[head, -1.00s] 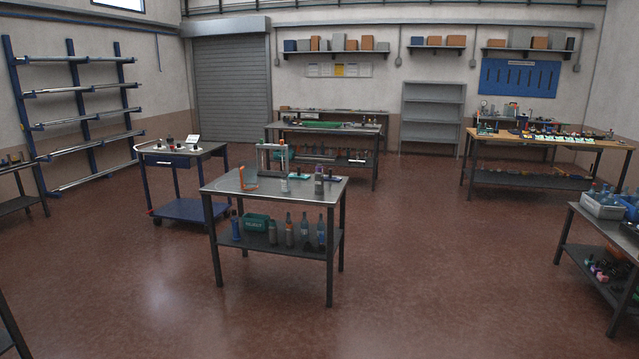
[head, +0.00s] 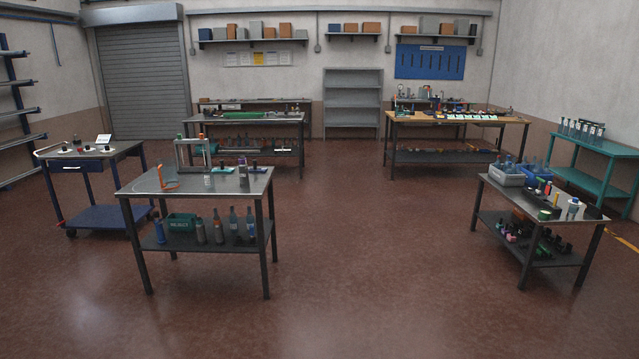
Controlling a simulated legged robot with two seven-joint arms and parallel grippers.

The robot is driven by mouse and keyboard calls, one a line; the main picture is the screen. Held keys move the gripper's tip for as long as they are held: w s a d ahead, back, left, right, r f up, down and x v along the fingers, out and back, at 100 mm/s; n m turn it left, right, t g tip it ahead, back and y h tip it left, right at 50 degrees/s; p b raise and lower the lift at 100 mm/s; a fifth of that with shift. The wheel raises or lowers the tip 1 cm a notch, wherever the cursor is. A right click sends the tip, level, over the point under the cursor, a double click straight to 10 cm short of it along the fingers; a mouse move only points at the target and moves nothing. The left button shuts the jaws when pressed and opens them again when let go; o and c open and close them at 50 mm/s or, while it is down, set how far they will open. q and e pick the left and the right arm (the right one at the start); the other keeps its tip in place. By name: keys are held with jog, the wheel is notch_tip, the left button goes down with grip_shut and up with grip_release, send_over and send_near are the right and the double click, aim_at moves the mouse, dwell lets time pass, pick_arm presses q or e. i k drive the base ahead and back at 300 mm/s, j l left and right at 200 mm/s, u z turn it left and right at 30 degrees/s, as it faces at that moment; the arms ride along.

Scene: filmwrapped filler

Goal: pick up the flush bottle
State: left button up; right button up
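I cannot tell which bottle is the flush bottle; no label is readable at this distance. A metal table (head: 140,186) at the near left has a small white bottle (head: 208,180) and a purple-grey bottle (head: 243,172) on its top. Several dark bottles (head: 234,223) stand on its lower shelf beside a green box. On the right table (head: 510,187), a white bottle with a blue part (head: 573,208) stands near the front right corner. Neither of my grippers is in view.
A blue cart (head: 95,217) stands at the left. A wooden workbench (head: 420,117) and a grey bench (head: 290,118) are farther back. A teal table (head: 600,147) with several bottles is at the far right. The red floor between the near tables is clear.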

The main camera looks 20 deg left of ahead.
aim_at(245, 182)
jog(key=i+j+u, duration=0.3)
jog(key=i, duration=0.8)
jog(key=i+u, duration=0.3)
jog(key=i, duration=3.5)
